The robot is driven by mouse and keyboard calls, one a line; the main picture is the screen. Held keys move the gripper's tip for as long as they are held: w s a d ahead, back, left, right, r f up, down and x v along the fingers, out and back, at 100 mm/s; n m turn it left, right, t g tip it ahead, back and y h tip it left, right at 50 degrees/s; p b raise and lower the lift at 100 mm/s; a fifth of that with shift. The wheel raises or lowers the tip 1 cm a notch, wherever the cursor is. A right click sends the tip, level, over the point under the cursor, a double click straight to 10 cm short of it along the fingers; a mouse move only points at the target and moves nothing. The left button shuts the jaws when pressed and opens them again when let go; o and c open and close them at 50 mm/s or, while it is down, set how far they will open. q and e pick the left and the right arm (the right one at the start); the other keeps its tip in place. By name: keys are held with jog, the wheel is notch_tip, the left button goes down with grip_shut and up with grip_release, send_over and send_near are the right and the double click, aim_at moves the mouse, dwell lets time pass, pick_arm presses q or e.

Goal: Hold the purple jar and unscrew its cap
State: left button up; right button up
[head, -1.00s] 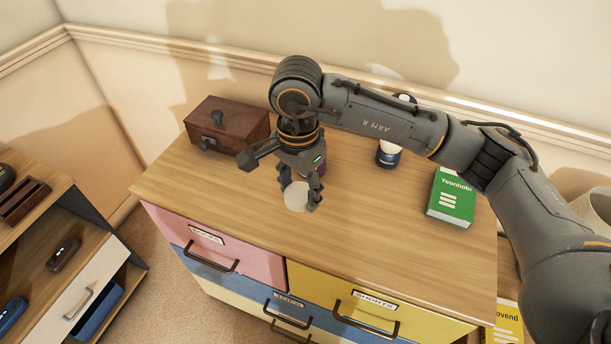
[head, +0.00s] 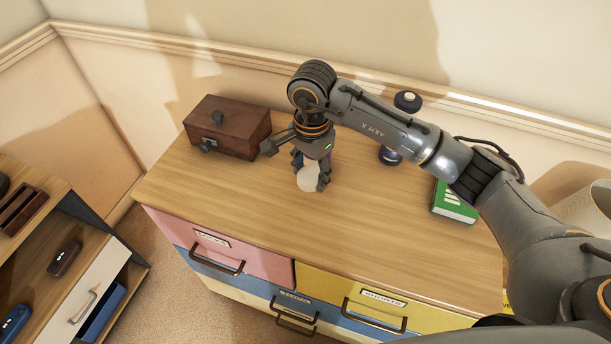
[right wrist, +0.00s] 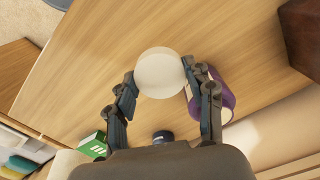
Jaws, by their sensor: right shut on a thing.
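My right gripper (head: 311,178) points down over the dresser top. Its fingers are shut on a round white thing (head: 309,182), which also shows between the fingertips in the right wrist view (right wrist: 160,75). I cannot tell whether this is a cap or a separate jar. The purple jar (right wrist: 220,94) shows in the right wrist view, beside and partly behind the right-hand finger, with a pale end visible. In the head view the gripper hides the jar. My left gripper is not in view.
A dark wooden box (head: 228,128) stands left of the gripper. A dark blue jar (head: 390,156) and a green book (head: 453,202) lie to the right, partly behind my arm. The dresser top (head: 270,222) is clear in front. A shelf unit (head: 85,250) stands at left.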

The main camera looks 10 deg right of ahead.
aim_at(305, 174)
jog(key=w+f, duration=0.3)
jog(key=f, duration=0.1)
jog(key=shift+w+a+f+p, duration=0.15)
jog(key=shift+w+f+p, duration=0.2)
jog(key=shift+f+p, duration=0.05)
notch_tip(305, 174, down, 2)
jog(key=shift+f+p, duration=0.15)
jog(key=shift+p, duration=0.5)
jog(key=shift+f, duration=0.3)
jog(key=shift+f, duration=0.1)
jog(key=shift+f, duration=0.15)
jog(key=o, duration=1.3)
